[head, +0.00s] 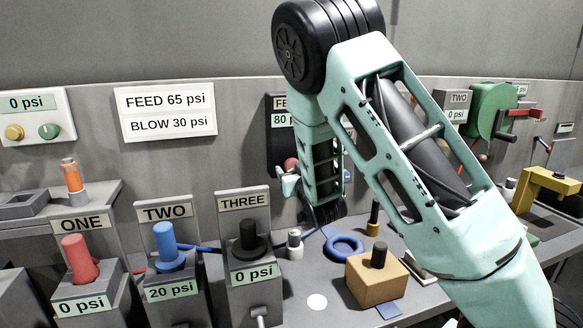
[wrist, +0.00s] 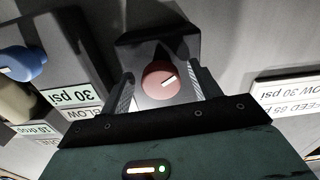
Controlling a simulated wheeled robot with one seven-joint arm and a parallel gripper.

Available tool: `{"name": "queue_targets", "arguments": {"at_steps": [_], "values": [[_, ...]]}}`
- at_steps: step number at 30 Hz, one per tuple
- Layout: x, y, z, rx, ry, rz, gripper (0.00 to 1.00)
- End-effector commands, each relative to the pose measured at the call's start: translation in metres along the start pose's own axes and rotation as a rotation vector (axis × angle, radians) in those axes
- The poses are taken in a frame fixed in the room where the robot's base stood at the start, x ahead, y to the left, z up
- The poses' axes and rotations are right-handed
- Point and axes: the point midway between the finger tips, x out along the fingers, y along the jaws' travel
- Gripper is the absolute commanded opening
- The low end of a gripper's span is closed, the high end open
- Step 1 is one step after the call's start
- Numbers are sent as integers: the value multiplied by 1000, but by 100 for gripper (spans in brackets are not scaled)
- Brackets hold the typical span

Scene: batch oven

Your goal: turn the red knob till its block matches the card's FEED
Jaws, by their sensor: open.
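The red knob (head: 291,164) is on the dark FEED block (head: 279,141) on the back wall. The block's readout begins with 80, its right part hidden by my arm. In the head view my gripper (head: 288,180) is mostly hidden behind my wrist. The card (head: 166,111) reads FEED 65 psi and BLOW 30 psi.
In the wrist view a BLOW block reading 30 psi (wrist: 73,96) and a blue knob (wrist: 22,62) are at left. Below the head view's card stand blocks ONE (head: 83,276), TWO (head: 170,276) and THREE (head: 252,262). A wooden block (head: 371,287) and blue ring (head: 343,246) lie on the bench.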

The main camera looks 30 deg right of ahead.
Motion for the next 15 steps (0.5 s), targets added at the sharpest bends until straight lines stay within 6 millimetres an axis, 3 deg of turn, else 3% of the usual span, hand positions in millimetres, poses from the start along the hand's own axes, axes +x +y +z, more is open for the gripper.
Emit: {"name": "queue_targets", "arguments": {"at_steps": [6,11,15], "values": [[0,0,0,0,0,0,60],[0,0,0,0,0,0,18],[0,0,0,-1,0,0,18]]}}
